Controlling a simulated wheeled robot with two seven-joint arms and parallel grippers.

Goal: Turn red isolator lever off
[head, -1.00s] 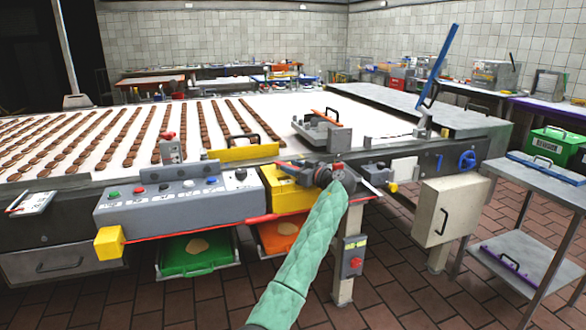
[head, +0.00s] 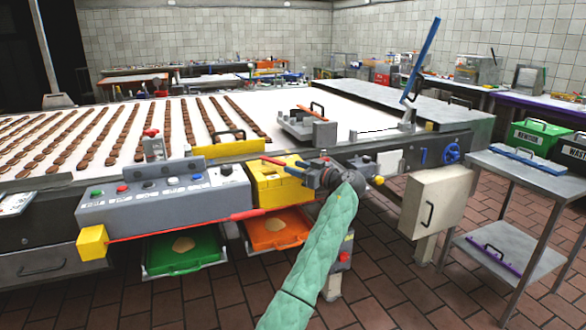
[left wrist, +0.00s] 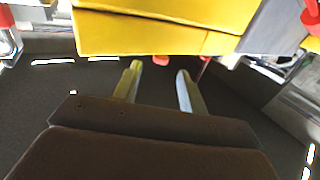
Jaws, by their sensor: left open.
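A grey box with a red switch (head: 343,258) sits low on a post under the machine's front edge, partly hidden behind my left arm in the head view. I cannot tell for certain which is the isolator lever. My left gripper (head: 311,174) is at the machine's front edge, right of the yellow box. In the left wrist view its fingers (left wrist: 158,78) are apart and empty, just below a yellow surface (left wrist: 160,35). A small red part (left wrist: 160,60) shows near the fingertips. My right gripper is not in view.
A grey button panel (head: 165,197) with a red rod along its lower edge runs left of the yellow box. Green (head: 184,250) and orange (head: 275,230) trays sit below. A cream cabinet (head: 432,203) and grey trolley (head: 540,175) stand right. The tiled floor in front is open.

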